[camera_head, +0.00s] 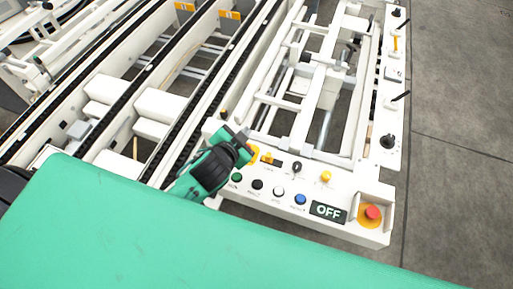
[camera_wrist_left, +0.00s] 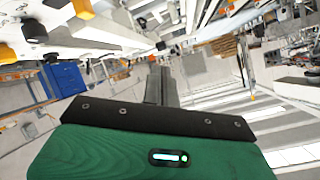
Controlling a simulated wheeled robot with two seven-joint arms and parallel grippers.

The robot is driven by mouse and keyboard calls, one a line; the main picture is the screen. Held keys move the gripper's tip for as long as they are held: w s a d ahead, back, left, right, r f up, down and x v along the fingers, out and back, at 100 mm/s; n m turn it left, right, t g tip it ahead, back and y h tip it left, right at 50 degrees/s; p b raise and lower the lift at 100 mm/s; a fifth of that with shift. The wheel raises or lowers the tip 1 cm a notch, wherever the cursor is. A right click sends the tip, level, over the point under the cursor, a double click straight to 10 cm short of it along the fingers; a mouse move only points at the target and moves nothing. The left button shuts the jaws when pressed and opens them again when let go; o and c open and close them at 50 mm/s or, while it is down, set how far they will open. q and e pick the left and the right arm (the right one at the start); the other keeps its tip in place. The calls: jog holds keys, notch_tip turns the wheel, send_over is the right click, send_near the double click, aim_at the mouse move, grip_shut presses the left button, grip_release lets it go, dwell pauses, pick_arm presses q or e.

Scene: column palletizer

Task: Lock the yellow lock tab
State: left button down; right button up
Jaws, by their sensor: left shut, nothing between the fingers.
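The white control panel (camera_head: 300,222) carries several small yellow parts. One yellow piece (camera_head: 253,154) is right beside my left gripper and partly hidden by it. A yellow tab (camera_head: 326,177) stands on the panel's upper right part, and another upright yellow tab (camera_head: 395,43) is on the far right rail. I cannot tell which of them is the lock tab. My left gripper (camera_head: 243,133) is shut and empty above the panel's left end. In the left wrist view its shut fingers (camera_wrist_left: 160,85) point away, and a yellow piece (camera_wrist_left: 83,9) shows at the top left. My right gripper is out of view.
Green, black, white and blue buttons (camera_head: 300,199) line the panel's front. An OFF display (camera_head: 328,211) and a red emergency button (camera_head: 372,212) are to the right. White frames and dark conveyor rails (camera_head: 130,95) fill the back left. Grey floor (camera_head: 460,150) is clear at right.

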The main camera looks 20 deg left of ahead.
pick_arm(q)
jog(key=w+d+r+m+t+h, duration=0.1)
jog(key=w+d+r+m+h, duration=0.5)
jog(key=d+r+m+h, duration=0.5)
jog(key=s+a+f+m+g+y, duration=0.2)
jog(key=s+a+f+m+g, duration=0.1)
jog(key=a+f+m+g, duration=1.1)
jog(key=a+m, duration=0.1)
jog(key=m, duration=0.3)
jog(key=shift+s+f, duration=0.25)
jog(key=shift+s, duration=0.1)
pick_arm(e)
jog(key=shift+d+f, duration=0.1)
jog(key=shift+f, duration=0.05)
